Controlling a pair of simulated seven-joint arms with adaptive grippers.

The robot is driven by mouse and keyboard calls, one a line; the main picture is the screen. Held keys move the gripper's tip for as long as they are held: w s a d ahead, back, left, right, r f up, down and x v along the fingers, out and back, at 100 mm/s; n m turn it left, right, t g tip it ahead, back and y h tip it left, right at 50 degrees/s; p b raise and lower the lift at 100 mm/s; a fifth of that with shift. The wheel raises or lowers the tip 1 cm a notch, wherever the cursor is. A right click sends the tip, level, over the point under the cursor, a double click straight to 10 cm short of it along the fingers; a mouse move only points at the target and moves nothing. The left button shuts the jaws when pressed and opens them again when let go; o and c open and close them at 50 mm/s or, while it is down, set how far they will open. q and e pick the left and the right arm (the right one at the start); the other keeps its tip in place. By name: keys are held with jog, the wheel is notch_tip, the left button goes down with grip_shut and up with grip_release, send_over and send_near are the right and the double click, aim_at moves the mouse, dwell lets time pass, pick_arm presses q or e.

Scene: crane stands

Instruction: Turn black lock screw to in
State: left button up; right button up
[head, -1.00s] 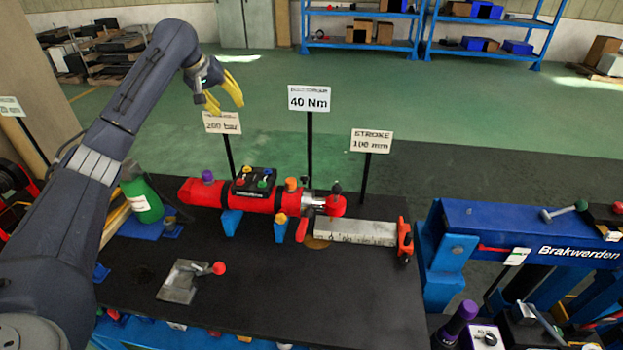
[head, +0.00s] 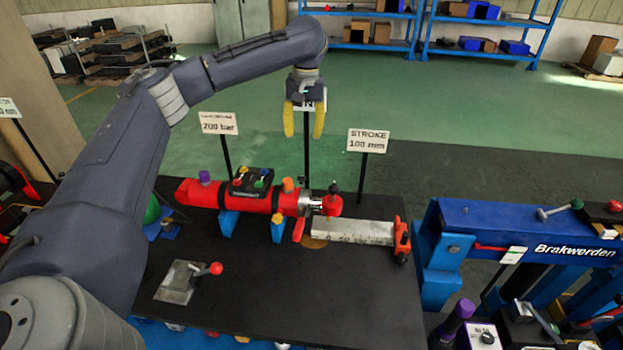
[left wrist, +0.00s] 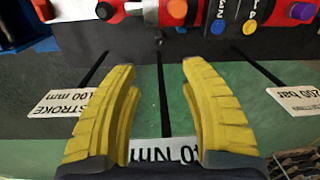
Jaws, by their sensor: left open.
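The black lock screw (head: 333,188) is a small dark knob on top of the red end of the red cylinder (head: 264,199), on the black bench. In the left wrist view the dark knob (left wrist: 105,10) shows at the top left, against the red end. My left gripper (head: 304,132) has two yellow fingers, open and empty, pointing down. It hangs above and behind the cylinder, apart from the screw and a little left of it. The left wrist view shows the same open fingers (left wrist: 158,66) with nothing between them. My right gripper is not in view.
Signs on posts stand behind the cylinder: a 200 bar sign (head: 218,123), a STROKE sign (head: 369,141) and a sign mostly hidden by my gripper. A grey plate with a red-knobbed lever (head: 182,280) lies in front. A blue frame (head: 520,230) stands at right.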

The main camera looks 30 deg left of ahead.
aim_at(302, 177)
pick_arm(q)
jog(key=f, duration=1.1)
jog(key=a+f, duration=0.1)
jog(key=f, duration=0.5)
jog(key=shift+s, duration=0.25)
jog(key=shift+c, duration=0.6)
grip_shut()
